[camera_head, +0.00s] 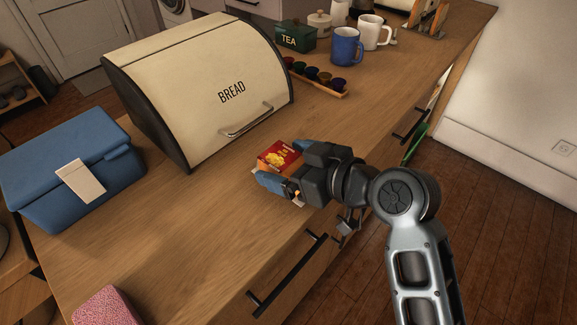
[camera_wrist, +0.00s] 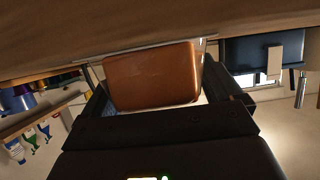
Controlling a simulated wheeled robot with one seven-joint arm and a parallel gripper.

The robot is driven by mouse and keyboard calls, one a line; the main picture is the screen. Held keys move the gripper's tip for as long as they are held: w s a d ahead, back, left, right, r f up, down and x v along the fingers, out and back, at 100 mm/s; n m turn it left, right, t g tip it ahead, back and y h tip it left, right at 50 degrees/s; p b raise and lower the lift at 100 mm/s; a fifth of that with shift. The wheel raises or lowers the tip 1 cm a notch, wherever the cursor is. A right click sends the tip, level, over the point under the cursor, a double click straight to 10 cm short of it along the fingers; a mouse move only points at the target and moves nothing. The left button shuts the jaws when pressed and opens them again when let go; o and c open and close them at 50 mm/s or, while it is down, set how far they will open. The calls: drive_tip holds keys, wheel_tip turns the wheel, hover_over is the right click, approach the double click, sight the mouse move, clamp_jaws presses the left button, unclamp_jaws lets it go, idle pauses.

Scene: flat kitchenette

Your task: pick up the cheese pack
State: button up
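The cheese pack (camera_head: 279,156), a small box with a red top, a yellow picture and an orange side, is near the front edge of the wooden counter. My gripper (camera_head: 284,166) reaches in from the right, with one blue-tipped finger on each side of the pack. In the wrist view the pack's plain orange face (camera_wrist: 152,76) fills the space between the fingers (camera_wrist: 155,85). I cannot tell whether both fingers touch it. The pack's underside is hidden, so whether it rests on the counter is unclear.
A cream bread box (camera_head: 190,85) stands behind the pack. A blue box (camera_head: 75,165) is at the left and a pink speckled item (camera_head: 108,307) at the front. A rack of small pots (camera_head: 318,77), a tea tin (camera_head: 295,37) and mugs (camera_head: 346,46) stand farther back. Counter left of the pack is clear.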

drive_tip(key=c, duration=1.1)
drive_tip(key=shift+c, duration=0.2)
drive_tip(key=shift+r, duration=0.1)
